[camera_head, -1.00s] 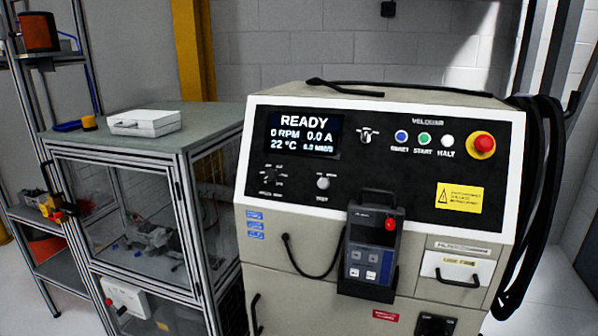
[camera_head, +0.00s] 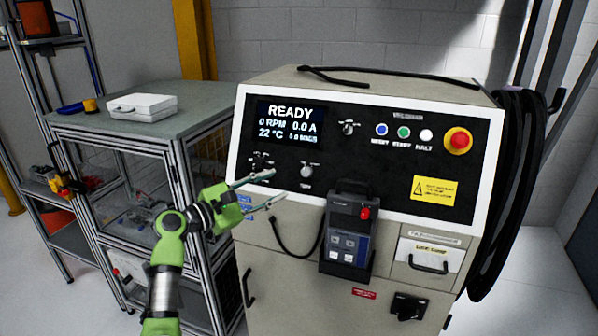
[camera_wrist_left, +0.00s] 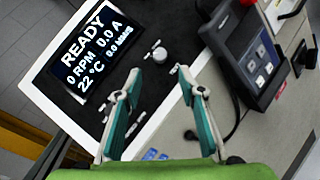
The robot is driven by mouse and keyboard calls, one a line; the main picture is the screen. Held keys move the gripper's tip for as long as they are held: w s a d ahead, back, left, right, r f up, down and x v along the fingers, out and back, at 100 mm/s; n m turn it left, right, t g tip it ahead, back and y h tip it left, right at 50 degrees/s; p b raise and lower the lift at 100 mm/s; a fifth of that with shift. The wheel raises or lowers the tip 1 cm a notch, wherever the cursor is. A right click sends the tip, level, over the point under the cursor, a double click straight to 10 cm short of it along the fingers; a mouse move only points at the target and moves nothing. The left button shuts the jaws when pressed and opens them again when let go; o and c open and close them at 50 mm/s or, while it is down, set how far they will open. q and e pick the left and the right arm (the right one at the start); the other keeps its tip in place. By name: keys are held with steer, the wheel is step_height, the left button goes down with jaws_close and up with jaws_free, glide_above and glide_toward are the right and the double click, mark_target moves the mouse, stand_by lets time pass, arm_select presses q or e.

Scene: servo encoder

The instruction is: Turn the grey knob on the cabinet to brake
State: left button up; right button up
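The grey knob (camera_head: 306,171) is a small round knob on the black panel of the cabinet (camera_head: 290,255), below the READY display (camera_head: 289,121). The small lettering around it is too blurred for me to read brake. The knob also shows in the left wrist view (camera_wrist_left: 160,56), just beyond the space between my fingertips. My left gripper (camera_head: 278,188) is open and empty, in front of the panel, left of and below the knob in the head view. Its two spread fingers (camera_wrist_left: 156,72) show in the left wrist view. My right gripper is not in view.
A black selector (camera_head: 261,163) is left of the grey knob. A handheld pendant (camera_head: 349,229) with a red button juts out below the panel, right of my gripper, with a looping cable. A red stop button (camera_head: 458,141) is at the right. A glazed bench (camera_head: 190,118) stands left.

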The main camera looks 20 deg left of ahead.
mark_target(304, 173)
arm_select(q)
steer(key=p+x, duration=0.2)
steer(key=x, duration=0.7)
steer(key=shift+w+d, duration=0.1)
steer(key=shift+w, duration=0.15)
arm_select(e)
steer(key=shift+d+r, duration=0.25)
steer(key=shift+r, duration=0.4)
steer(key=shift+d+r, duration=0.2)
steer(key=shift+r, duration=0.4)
arm_select(q)
jaws_close()
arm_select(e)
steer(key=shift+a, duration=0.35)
